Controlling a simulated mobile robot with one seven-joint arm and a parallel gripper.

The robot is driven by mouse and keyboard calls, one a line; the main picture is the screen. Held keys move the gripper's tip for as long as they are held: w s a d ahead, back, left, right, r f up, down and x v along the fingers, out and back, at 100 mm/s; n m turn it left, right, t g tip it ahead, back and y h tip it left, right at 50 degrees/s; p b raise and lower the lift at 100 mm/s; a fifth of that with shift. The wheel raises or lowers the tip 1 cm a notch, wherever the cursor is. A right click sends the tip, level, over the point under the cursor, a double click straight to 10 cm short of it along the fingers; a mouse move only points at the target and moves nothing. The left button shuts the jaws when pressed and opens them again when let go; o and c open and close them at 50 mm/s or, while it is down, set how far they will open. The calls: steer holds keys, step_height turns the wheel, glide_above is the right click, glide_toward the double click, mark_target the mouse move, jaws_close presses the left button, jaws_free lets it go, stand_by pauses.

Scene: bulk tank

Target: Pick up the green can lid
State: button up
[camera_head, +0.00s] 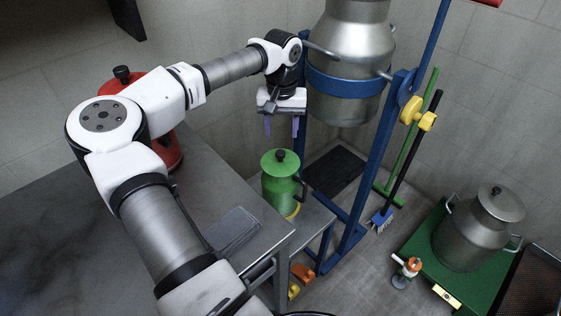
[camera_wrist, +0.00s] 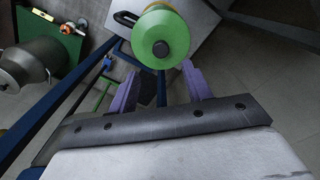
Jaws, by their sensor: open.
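The green can lid (camera_head: 279,163) is a round green disc with a dark knob. It sits on top of the green can (camera_head: 279,190), which stands upright on a low metal shelf beside the table. In the wrist view the lid (camera_wrist: 150,38) is seen from above, beyond the fingertips, with its dark knob near the middle. My gripper (camera_head: 281,127) is above the lid, apart from it, pointing down. In the wrist view its two purple fingers (camera_wrist: 160,84) are spread with nothing held between them.
A blue stand (camera_head: 374,150) holding a large metal can (camera_head: 350,50) rises close to the right of my gripper. Another metal can (camera_head: 470,235) stands on a green platform at right.

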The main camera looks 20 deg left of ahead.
mark_target(280, 152)
step_height(280, 152, down, 3)
steer(key=shift+f, duration=0.15)
steer(key=shift+s+a+f+p, duration=0.15)
steer(key=shift+f+p, duration=0.1)
steer(key=shift+f, duration=1.1)
steer(key=shift+s+d+f+p, duration=0.15)
steer(key=shift+f+p, duration=0.1)
steer(key=shift+f, duration=1.1)
steer(key=shift+a, duration=0.1)
steer(key=c, duration=1.1)
